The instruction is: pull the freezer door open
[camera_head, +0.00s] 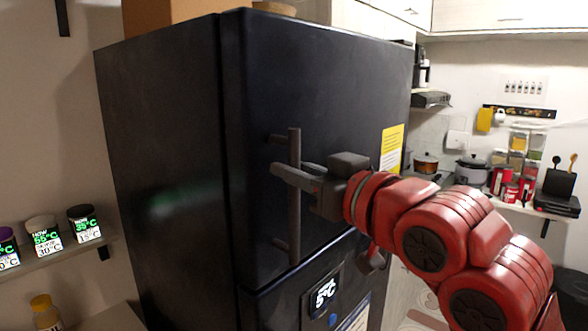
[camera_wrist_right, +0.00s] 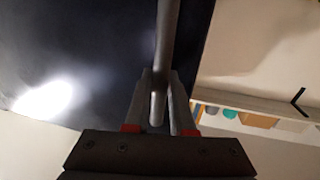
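A tall black fridge-freezer fills the middle of the head view. Its upper door (camera_head: 330,95) is closed against the body, with no gap showing. A dark vertical bar handle (camera_head: 294,225) stands off this door near its left edge. My right gripper (camera_head: 288,172) reaches in from the right, with a finger on each side of the handle. In the right wrist view, the handle (camera_wrist_right: 166,40) runs between the two fingers (camera_wrist_right: 159,85), which look closed against it. My left gripper is not in view.
A lower door with a 5°C display (camera_head: 325,293) sits below. Jars (camera_head: 84,222) stand on a wall shelf at the left. A cardboard box (camera_head: 180,14) is on top of the fridge. A counter with pots (camera_head: 472,170) is at the right.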

